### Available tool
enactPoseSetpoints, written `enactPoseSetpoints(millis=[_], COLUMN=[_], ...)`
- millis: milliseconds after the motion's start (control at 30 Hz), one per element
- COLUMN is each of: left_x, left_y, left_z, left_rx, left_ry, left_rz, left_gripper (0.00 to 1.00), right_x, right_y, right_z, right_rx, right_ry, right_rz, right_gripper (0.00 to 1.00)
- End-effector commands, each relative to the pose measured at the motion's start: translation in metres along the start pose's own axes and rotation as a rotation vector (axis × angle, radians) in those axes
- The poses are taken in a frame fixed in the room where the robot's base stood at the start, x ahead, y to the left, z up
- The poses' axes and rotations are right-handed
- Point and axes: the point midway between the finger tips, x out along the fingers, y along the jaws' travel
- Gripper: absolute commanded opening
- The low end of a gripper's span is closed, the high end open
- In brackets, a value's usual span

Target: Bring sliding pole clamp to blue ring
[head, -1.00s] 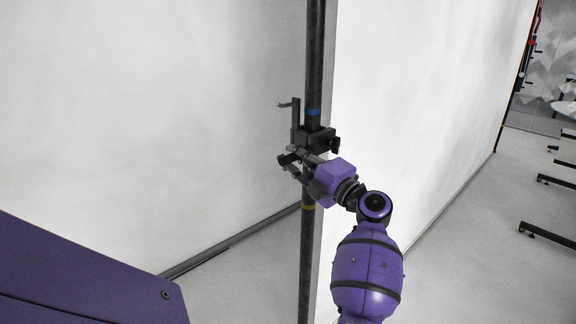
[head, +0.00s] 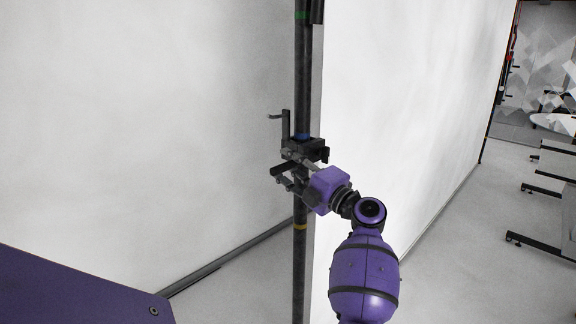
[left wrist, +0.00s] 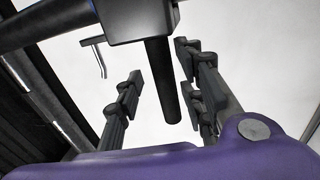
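The sliding clamp (head: 308,149) is a dark block around the upright black pole (head: 302,85), with a thin hooked arm rising on its left. The blue ring (head: 302,136) is a band on the pole right at the clamp's top edge; its lower part seems hidden by the clamp. My left gripper (head: 283,178) is just below the clamp. In the left wrist view, the clamp's block (left wrist: 138,18) is overhead and a dark bar (left wrist: 162,85) hangs from it between the fingers of my left gripper (left wrist: 158,68). The fingers look spread, with gaps beside the bar. My right gripper is not in view.
A yellow ring (head: 300,227) is lower on the pole and a green ring (head: 302,15) higher up. White wall panels (head: 410,110) stand close on both sides of the pole. Benches (head: 555,165) are at the far right, with open floor before them.

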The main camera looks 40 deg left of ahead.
Motion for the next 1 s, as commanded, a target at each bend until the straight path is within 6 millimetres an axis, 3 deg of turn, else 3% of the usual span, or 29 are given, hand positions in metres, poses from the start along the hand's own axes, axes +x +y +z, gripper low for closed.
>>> enactPoseSetpoints(millis=[200,333,733,1000], left_x=[0.0,-0.011,-0.092,-0.119], left_y=[-0.002,-0.003,-0.003,-0.001], left_z=[-0.001,-0.001,0.0,0.0], left_rx=[0.002,0.003,0.003,0.002], left_ry=[0.003,0.002,-0.001,0.0], left_rz=[-0.002,-0.004,-0.004,-0.001], left_gripper=[0.36,0.36,0.36,0.36], right_x=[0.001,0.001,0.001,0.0], right_y=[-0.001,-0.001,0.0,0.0], right_z=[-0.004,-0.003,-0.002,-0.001], right_rx=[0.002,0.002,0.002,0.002], right_ry=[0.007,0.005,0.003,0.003], right_rz=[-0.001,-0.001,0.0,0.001], right_gripper=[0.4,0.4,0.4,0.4])
